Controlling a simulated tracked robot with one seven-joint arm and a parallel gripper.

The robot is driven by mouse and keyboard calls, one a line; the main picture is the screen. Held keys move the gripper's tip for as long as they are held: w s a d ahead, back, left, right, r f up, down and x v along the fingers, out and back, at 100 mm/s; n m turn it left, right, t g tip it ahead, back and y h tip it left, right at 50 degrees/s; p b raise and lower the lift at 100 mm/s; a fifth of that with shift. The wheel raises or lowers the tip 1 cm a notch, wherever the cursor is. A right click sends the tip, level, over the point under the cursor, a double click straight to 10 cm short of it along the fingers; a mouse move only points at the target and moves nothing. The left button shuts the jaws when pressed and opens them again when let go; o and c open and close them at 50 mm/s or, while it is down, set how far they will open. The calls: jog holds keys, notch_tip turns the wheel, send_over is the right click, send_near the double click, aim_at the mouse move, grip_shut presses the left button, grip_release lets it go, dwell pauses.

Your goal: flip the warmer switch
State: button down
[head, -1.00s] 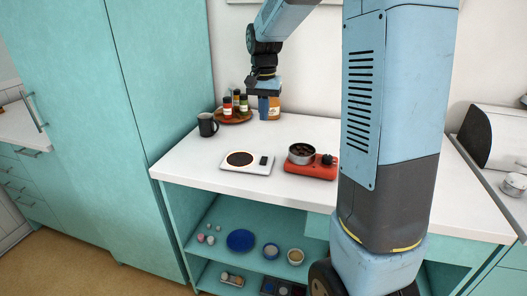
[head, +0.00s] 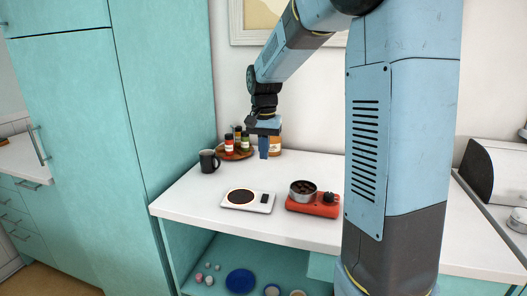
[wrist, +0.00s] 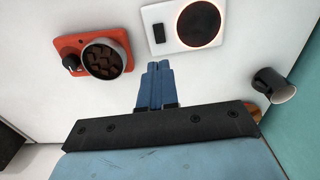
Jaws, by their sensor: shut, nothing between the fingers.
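The white warmer (head: 232,205) lies on the counter with a round dark plate (head: 241,196) and a small black switch (head: 264,199) at its right. In the wrist view the warmer (wrist: 152,14) is at the top; an orange-red glow rings its plate (wrist: 199,24), and its switch (wrist: 159,32) is just beyond my fingertips. Whether the switch is tilted is too small to tell. My gripper (head: 264,157) points down, shut and empty, above the counter behind the warmer. Its blue fingers (wrist: 159,64) are together and appear apart from the switch.
A red burner (head: 313,209) holding a pot (head: 303,190) of brown chunks stands right of the warmer. A dark mug (head: 208,162) and a round tray (head: 237,156) of spice jars stand behind at left. Bare counter surrounds the warmer.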

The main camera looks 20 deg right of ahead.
jog(key=shift+r, duration=0.1)
notch_tip(320, 180, up, 14)
jog(key=s+a, duration=0.1)
jog(key=shift+s+f, duration=0.2)
jog(key=shift+s, duration=0.1)
dwell(0.3)
jog(key=s+d+f+n+t, duration=0.1)
jog(key=s+f+n+t, duration=0.25)
jog(key=s, duration=0.95)
jog(key=s+d+f+n+t, duration=0.1)
jog(key=s+f+n+t, duration=0.2)
jog(key=s, duration=0.9)
jog(key=m+g, duration=0.5)
jog(key=m, duration=0.2)
send_over(267, 196)
jog(key=s+a, duration=0.1)
jog(key=s, duration=0.1)
notch_tip(267, 196, down, 8)
jog(key=shift+n+h, duration=0.25)
jog(key=shift+h, duration=0.15)
jog(key=f, duration=0.4)
jog(key=w+f, duration=0.1)
jog(key=f, duration=0.8)
jog(key=shift+w+d+f, duration=0.35)
jog(key=shift+d, duration=0.05)
